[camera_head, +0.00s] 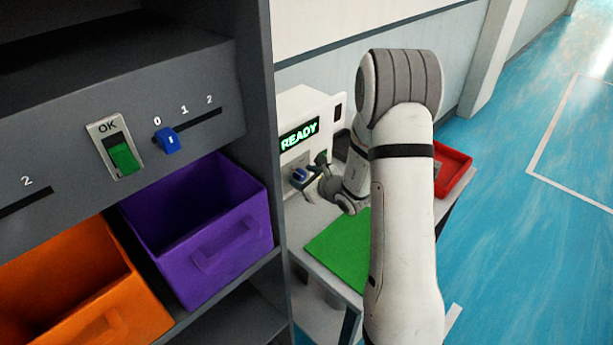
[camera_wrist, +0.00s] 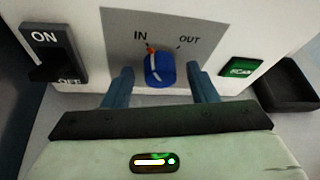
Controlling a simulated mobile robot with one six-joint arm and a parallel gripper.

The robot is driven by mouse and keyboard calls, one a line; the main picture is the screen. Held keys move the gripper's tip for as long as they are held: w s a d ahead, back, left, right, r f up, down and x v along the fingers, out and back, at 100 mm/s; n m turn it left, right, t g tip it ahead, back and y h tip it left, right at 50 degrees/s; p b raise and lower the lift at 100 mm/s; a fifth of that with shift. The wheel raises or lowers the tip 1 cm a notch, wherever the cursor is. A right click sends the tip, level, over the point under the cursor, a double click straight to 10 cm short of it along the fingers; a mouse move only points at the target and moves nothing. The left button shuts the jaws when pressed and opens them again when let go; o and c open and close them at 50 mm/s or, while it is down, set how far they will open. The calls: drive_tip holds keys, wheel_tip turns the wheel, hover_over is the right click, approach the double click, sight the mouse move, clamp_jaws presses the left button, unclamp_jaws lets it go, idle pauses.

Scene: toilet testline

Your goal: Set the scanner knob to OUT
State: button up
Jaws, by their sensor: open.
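The scanner (camera_head: 301,108) is a white box with a green READY display, standing on the table in the head view. Its blue knob (camera_wrist: 159,69) sits on a grey plate between the IN and OUT labels in the wrist view. The knob's orange-tipped white pointer leans toward IN. The knob also shows in the head view (camera_head: 299,174). My gripper (camera_wrist: 161,84) is open, with one blue finger on each side of the knob. Gaps show between the fingers and the knob. In the head view my gripper is small and partly hidden by my arm.
An ON/OFF switch (camera_wrist: 52,55) is left of the knob and a green SCAN button (camera_wrist: 241,67) right of it. A dark tray (camera_wrist: 289,86) lies further right. A green mat (camera_head: 338,248) and red tray (camera_head: 453,168) are on the table. A shelf with bins (camera_head: 205,225) stands left.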

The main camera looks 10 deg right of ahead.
drive_tip(key=shift+c, duration=0.3)
drive_tip(key=c, duration=0.9)
drive_tip(key=m, duration=0.1)
drive_tip(key=m+g+y+p, duration=0.1)
drive_tip(key=shift+w+d+r+m, duration=0.1)
drive_tip(key=shift+d+r+m, duration=0.1)
drive_tip(key=shift+m, duration=0.1)
drive_tip(key=m+g+y+p, duration=0.1)
drive_tip(key=m+y+p, duration=0.1)
drive_tip(key=shift+d+f+m, duration=0.1)
drive_tip(key=shift+d+m, duration=0.05)
drive_tip(key=shift+m, duration=0.15)
drive_tip(key=m+y, duration=0.1)
drive_tip(key=m, duration=0.1)
drive_tip(key=m+g+y+p, duration=0.1)
drive_tip(key=m, duration=0.1)
drive_tip(key=shift+w+d+f+y+p, duration=0.2)
drive_tip(key=shift+y+p, duration=0.1)
drive_tip(key=shift+y, duration=0.1)
